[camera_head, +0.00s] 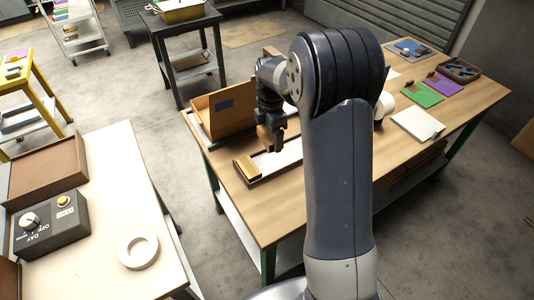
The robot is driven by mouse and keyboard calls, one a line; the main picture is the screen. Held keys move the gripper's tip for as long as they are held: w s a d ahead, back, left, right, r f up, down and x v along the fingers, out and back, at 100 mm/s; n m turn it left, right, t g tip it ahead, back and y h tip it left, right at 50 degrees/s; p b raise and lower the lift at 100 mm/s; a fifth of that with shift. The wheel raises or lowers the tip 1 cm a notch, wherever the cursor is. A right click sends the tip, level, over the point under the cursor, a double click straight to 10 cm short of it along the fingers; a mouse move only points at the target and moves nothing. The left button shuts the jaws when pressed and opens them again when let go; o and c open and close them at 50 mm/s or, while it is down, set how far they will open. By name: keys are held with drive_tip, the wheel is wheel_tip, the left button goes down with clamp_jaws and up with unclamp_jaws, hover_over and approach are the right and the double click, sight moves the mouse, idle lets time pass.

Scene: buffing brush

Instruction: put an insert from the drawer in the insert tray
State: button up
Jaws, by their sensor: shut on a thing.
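My gripper (273,146) is small and dark here, pointing down, shut on a small tan-brown piece (265,138) that looks like an insert. It is over a shallow, open wooden drawer-like box (258,181) with a pale inside and a tan block at its left end. I cannot tell whether the held piece touches the box. A brown wooden case (208,118) with a dark blue label stands just behind and to the left. A dark tray (477,76) with several compartments is at the table's far right; it may be the insert tray. My arm hides the table's middle.
The wooden table (281,220) is bare at its front left. A white board (417,124), a green mat (421,95) and a purple mat (445,84) lie on the right. A pale bench (100,237) with a control box (50,222) and white ring (138,250) stands left.

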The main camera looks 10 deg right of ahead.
drive_tip(key=shift+w+r+n, duration=0.25)
drive_tip(key=shift+w+n, duration=0.3)
drive_tip(key=shift+n, duration=0.05)
wheel_tip(320, 180, down, 10)
drive_tip(key=shift+r+p, duration=0.15)
drive_tip(key=shift+p, duration=0.6)
